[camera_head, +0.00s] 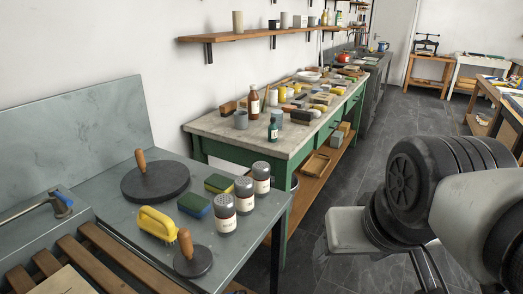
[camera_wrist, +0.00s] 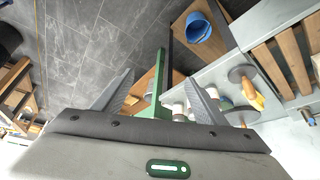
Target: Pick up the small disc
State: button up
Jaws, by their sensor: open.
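The small disc (camera_head: 193,262) is dark and round with an upright wooden handle. It lies flat near the front edge of the grey worktop in the head view, beside a yellow brush (camera_head: 157,224). A dark disc that looks like it shows at the right of the wrist view (camera_wrist: 241,73). A larger dark disc (camera_head: 155,182) with a wooden handle lies farther back. My gripper (camera_wrist: 161,80) is open, with nothing between its fingers. It is apart from the small disc, which lies right of the right finger in the wrist view.
Three shaker cans (camera_head: 225,212) and two sponges (camera_head: 194,205) stand close by on the grey worktop (camera_head: 108,210). Wooden slats (camera_head: 90,262) run along its front. A green table (camera_head: 225,133) crowded with bottles and brushes stands behind. A blue bucket (camera_wrist: 198,28) shows in the wrist view.

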aim_at(192, 262)
jog(key=u, duration=2.8)
jog(key=z, duration=1.5)
jog(key=i+l, duration=0.1)
jog(key=l, duration=0.15)
jog(key=i+l, duration=0.1)
jog(key=l, duration=0.15)
jog(key=z, duration=0.05)
